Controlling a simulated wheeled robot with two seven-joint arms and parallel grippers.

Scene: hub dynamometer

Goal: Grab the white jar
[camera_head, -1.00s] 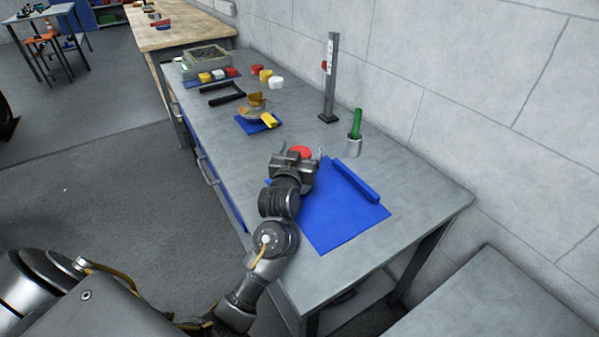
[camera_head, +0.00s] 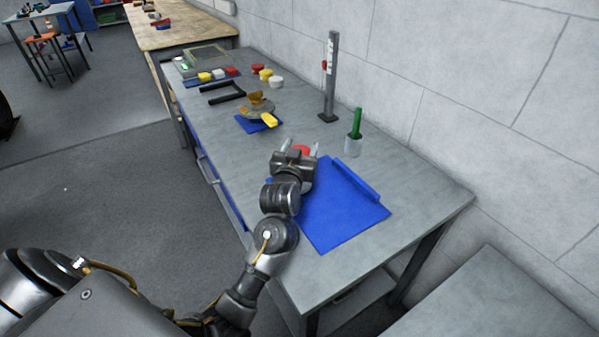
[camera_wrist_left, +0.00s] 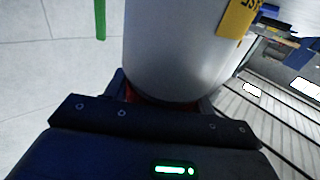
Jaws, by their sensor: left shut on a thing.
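My left gripper (camera_head: 300,147) is over the near part of the bench, by the far left edge of the blue mat. It is shut on the white jar. In the left wrist view the jar (camera_wrist_left: 175,45) is a large pale cylinder with a yellow label (camera_wrist_left: 238,18), close in front of the gripper (camera_wrist_left: 165,100). A red part shows at the jar's end between the fingers, and a red top (camera_head: 302,150) shows there in the head view. The gripper hides most of the jar in the head view. My right gripper is not in view.
The blue mat (camera_head: 335,220) has a raised blue bar (camera_head: 356,179) along its right side. A cup with a green handle (camera_head: 355,125) and an upright grey post (camera_head: 331,80) stand behind. A round part (camera_head: 257,108) sits on a small blue mat. Small coloured jars (camera_head: 265,72) stand farther back.

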